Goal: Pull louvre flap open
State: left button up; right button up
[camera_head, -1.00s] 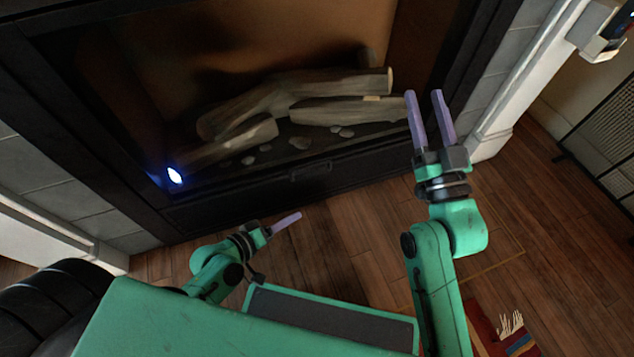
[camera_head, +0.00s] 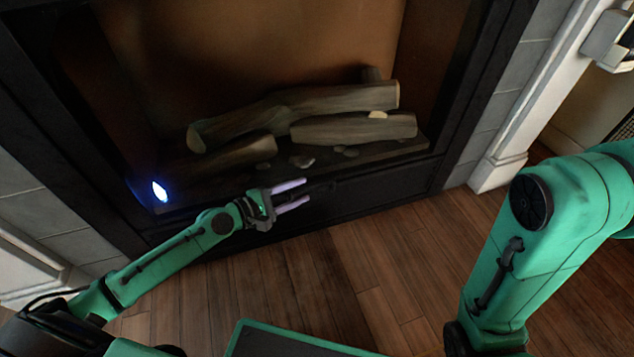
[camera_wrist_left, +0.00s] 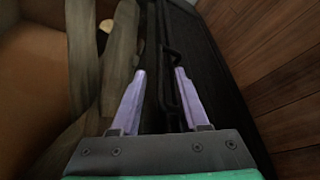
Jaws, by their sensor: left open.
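The louvre flap (camera_head: 385,193) is a long dark panel along the bottom of the fireplace, and it looks shut. In the left wrist view the flap (camera_wrist_left: 208,75) runs down the middle right, with a thin dark bar handle (camera_wrist_left: 169,60) on it. My left gripper (camera_head: 307,190) is open and empty in front of the flap, its fingers pointing at the handle area. In the left wrist view the left gripper (camera_wrist_left: 161,71) has the handle just ahead of its fingertips, partly behind the right-hand finger. Whether they touch cannot be told. My right gripper is out of view.
Wooden logs (camera_head: 345,128) and small stones lie in the firebox above the flap. A blue-white light (camera_head: 160,191) glows at its left corner. A white surround post (camera_head: 510,150) stands at the right. The wooden floor (camera_head: 330,270) before the fireplace is clear.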

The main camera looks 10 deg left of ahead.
aim_at(312, 186)
pick_arm(q)
jog(key=x, duration=0.6)
jog(key=shift+w+d, duration=0.1)
jog(key=shift+c, duration=0.3)
grip_shut()
jog(key=shift+f, duration=0.1)
dwell(0.8)
